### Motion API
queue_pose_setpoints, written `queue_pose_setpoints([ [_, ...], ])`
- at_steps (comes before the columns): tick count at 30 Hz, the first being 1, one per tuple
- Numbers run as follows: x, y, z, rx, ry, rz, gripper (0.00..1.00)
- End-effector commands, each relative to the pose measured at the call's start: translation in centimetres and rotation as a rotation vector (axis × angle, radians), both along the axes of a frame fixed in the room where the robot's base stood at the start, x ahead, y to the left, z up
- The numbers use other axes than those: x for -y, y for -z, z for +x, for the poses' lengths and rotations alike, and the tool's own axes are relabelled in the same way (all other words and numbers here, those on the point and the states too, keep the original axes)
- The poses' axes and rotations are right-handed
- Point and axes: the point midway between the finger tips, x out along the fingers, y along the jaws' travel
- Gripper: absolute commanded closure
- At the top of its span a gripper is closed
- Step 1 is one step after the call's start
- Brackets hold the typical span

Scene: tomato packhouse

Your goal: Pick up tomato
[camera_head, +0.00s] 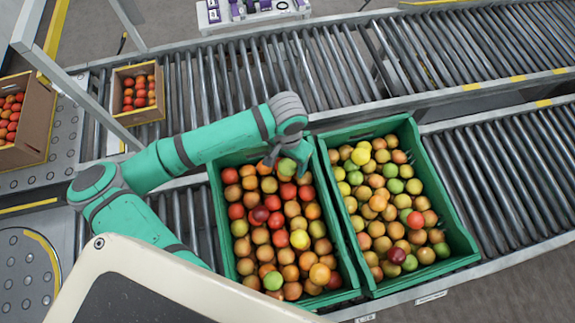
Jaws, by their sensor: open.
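My gripper (284,164) is over the far end of the left green crate (352,283), pointing down among the tomatoes. It is open, with its dark fingers apart. A green tomato (287,167) lies at or between the fingers; I cannot tell whether they touch it. The left crate is full of red, orange, yellow and green tomatoes, such as a yellow one (300,239) and a green one (273,281). The wrist hides part of the crate's far rim.
A second green crate (462,238) full of tomatoes stands close on the right. Roller conveyors (507,174) run beside and behind the crates. Cardboard boxes of tomatoes, one small (144,117) and one larger (37,125), are at the left. My arm spans the left side.

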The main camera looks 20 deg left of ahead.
Motion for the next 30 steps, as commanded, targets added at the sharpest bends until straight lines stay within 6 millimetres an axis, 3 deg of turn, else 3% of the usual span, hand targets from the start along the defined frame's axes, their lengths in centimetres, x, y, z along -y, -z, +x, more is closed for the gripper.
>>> queue_pose_setpoints([
  [4, 0.00, 1.12, -0.01, 0.000, 0.000, 0.001, 0.32],
  [11, 0.02, 1.24, -0.01, 0.000, 0.000, 0.000, 0.32],
  [15, 0.01, 1.22, 0.00, 0.000, 0.000, 0.000, 0.64],
  [16, 0.01, 1.22, 0.00, 0.000, 0.000, 0.000, 0.66],
  [30, -0.24, 0.61, -0.03, 0.001, -0.005, 0.001, 0.65],
])
